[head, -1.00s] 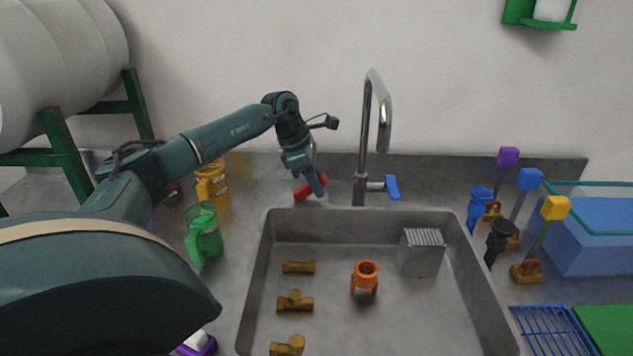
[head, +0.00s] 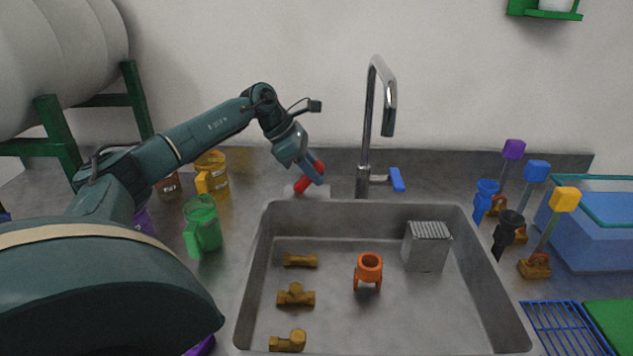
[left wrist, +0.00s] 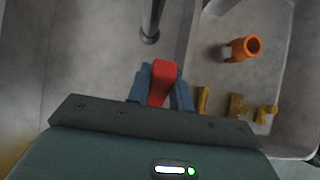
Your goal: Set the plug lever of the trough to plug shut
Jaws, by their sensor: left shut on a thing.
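The plug lever is a red handle (head: 308,178) at the back left corner of the grey sink trough (head: 256,262). In the head view it leans up to the right from a small pale base. My left gripper (head: 315,175) is at the lever, with its blue fingers against the red handle. In the left wrist view the red handle (left wrist: 159,84) lies between the two blue fingers of the left gripper (left wrist: 160,92), which are shut on it. The lower part of the lever is partly hidden by the fingers. My right gripper is not in view.
The faucet (head: 366,130) with a blue handle (head: 397,180) stands right of the lever. An orange ring piece (head: 369,268), brass fittings (head: 295,296) and a grey block (head: 426,250) lie in the trough. A green mug (head: 203,226) stands left of it, under my arm.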

